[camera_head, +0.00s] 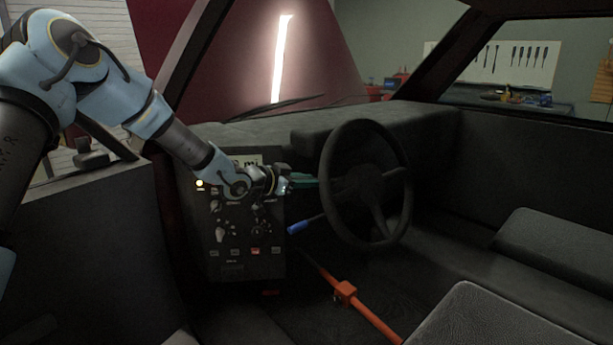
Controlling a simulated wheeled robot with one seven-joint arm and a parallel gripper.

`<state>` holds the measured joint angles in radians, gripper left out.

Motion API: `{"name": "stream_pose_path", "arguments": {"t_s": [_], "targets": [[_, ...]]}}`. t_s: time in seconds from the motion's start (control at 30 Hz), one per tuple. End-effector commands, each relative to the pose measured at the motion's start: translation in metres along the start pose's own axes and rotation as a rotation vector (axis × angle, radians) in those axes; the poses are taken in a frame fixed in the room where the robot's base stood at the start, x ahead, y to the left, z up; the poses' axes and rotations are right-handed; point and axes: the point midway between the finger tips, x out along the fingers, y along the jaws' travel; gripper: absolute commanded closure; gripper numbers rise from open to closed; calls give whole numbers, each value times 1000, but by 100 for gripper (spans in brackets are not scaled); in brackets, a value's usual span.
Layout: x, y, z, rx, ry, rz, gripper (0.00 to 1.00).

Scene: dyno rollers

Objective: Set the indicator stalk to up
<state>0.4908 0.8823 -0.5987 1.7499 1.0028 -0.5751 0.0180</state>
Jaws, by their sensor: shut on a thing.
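A dark green stalk (303,182) sticks out to the left of the steering wheel (323,190), near the top of the control panel. A blue-tipped stalk (301,227) sits lower, also left of the wheel, and slants down to the left. No marking shows which of the two is the indicator stalk. My gripper (286,184) reaches in from the left across the panel and is shut on the outer end of the green stalk. The fingers are small and dark here, and they hide that end. The blue-tipped stalk is clear of my gripper.
The windscreen pillar and dashboard (265,128) are close behind. Seats (480,315) fill the lower right.

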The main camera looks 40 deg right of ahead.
Motion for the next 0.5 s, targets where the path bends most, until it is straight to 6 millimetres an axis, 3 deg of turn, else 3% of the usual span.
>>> {"name": "stream_pose_path", "arguments": {"t_s": [0.4,0.43,0.5], "targets": [[0,-1,-3,1,-18,4,100],[0,-1,-3,1,-18,4,71],[0,-1,-3,1,-18,3,63]]}}
